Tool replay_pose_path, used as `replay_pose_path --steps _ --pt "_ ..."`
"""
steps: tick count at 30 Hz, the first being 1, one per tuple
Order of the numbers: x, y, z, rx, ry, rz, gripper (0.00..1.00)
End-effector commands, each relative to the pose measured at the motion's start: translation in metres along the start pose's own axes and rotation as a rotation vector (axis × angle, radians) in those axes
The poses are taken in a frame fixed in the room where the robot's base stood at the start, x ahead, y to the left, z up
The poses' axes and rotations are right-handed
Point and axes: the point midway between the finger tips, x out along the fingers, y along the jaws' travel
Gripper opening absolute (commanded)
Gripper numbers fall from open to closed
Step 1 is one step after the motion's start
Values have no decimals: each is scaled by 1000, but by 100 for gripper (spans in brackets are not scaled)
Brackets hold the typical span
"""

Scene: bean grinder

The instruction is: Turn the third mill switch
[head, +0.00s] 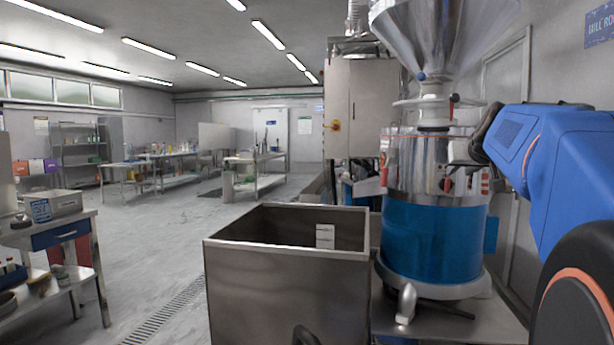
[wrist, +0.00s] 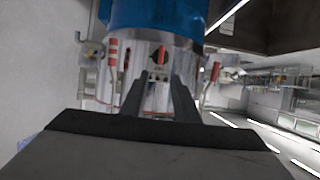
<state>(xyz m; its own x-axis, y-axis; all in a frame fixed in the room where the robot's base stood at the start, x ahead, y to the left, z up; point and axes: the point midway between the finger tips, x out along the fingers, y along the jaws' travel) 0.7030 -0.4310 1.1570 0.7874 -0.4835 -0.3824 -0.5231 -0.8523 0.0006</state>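The mill (head: 430,240) is a shiny steel cylinder with a blue lower band and a steel hopper on top. It stands right of centre in the head view and fills the upper middle of the wrist view (wrist: 155,18), turned upside down. A small red and black switch (wrist: 160,54) shows on its steel wall, just beyond my fingers; I cannot tell whether it is the third switch. My gripper (wrist: 158,82) is open, its two dark fingers apart and pointing at the switch. In the head view my gripper (head: 458,168) is at the mill's upper right side; contact cannot be made out.
Red-striped clamp handles (wrist: 113,54) flank the switch, with another handle (wrist: 214,72) on the other side. A steel bin (head: 285,290) stands left of the mill. A tall cabinet (head: 350,110) is behind. Open floor (head: 150,235) lies to the left.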

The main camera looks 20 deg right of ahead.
Motion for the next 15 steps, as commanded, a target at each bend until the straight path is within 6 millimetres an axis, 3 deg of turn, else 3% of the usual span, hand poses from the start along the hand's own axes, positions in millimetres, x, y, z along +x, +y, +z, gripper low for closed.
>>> replay_pose_path --steps 15 --pt "88 -1 0 0 -2 -2 28"
